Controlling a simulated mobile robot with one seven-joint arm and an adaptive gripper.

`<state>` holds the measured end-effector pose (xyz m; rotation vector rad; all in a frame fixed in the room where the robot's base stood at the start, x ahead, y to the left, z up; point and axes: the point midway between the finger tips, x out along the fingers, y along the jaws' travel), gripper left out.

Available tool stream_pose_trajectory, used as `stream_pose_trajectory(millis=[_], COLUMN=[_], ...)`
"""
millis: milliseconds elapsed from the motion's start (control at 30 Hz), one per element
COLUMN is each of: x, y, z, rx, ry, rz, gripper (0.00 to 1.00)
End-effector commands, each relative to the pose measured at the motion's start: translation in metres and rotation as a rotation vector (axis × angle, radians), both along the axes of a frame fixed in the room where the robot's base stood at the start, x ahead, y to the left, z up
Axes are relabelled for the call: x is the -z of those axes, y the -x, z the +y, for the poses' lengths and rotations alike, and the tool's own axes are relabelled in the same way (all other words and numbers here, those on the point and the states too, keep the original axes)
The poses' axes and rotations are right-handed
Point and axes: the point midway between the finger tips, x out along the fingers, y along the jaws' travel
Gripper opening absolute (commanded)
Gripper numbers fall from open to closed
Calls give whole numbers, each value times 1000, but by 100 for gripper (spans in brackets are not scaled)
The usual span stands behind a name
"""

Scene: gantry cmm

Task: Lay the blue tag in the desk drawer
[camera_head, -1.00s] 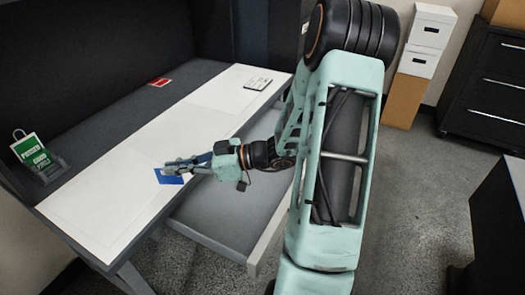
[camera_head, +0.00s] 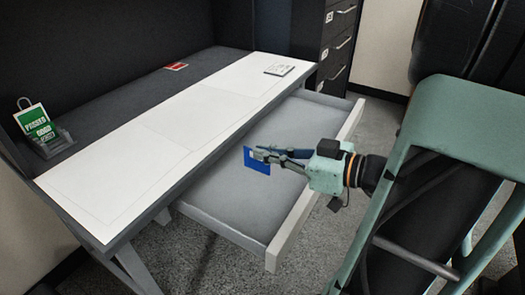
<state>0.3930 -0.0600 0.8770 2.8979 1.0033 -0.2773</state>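The blue tag (camera_head: 256,161) is held at the tips of my gripper (camera_head: 268,155), whose fingers are closed on its upper edge. The tag hangs roughly upright, with a small pale patch near the fingers. The desk drawer (camera_head: 222,196) is pulled open below the white desk top, and its grey floor looks empty. The tag and gripper appear over the drawer opening, with the drawer floor behind them in this view. I cannot tell the exact height of the tag above the floor.
The desk top (camera_head: 165,135) borders the drawer on the left, and the drawer's raised front (camera_head: 300,225) is on the right. Dark cabinet drawers (camera_head: 338,45) stand behind.

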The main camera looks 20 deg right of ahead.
Motion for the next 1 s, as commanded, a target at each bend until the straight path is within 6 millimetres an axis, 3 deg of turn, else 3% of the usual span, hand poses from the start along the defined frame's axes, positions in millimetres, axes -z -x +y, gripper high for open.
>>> stream_pose_trajectory(millis=[400, 600, 1000], x=[42, 75, 104], y=[-67, -87, -102], z=[-53, -69, -82], rx=[0, 0, 0], ry=[-4, -4, -2], rz=[0, 2, 2], gripper=[0, 0, 0])
